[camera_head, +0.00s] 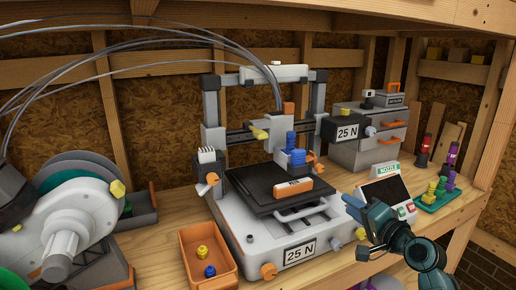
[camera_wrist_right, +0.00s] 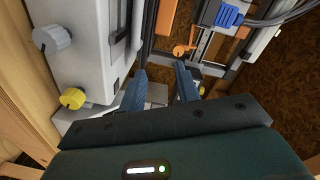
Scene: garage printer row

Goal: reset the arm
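My right gripper (camera_head: 352,204) is at the front right of the printer, over the bench near a small tilted dark screen (camera_head: 384,193). Its blue fingers point up and left toward the printer bed. In the right wrist view my right gripper (camera_wrist_right: 161,85) has its two fingers spread apart, with nothing seen held between them. My left gripper does not show in either view.
A printer with a black bed (camera_head: 262,188) and a "25 N" label fills the middle. An orange tray (camera_head: 225,275) with small yellow and blue pieces stands front left. Spools (camera_head: 75,170) stand left. A green rack (camera_head: 432,203) of coloured pieces is at right.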

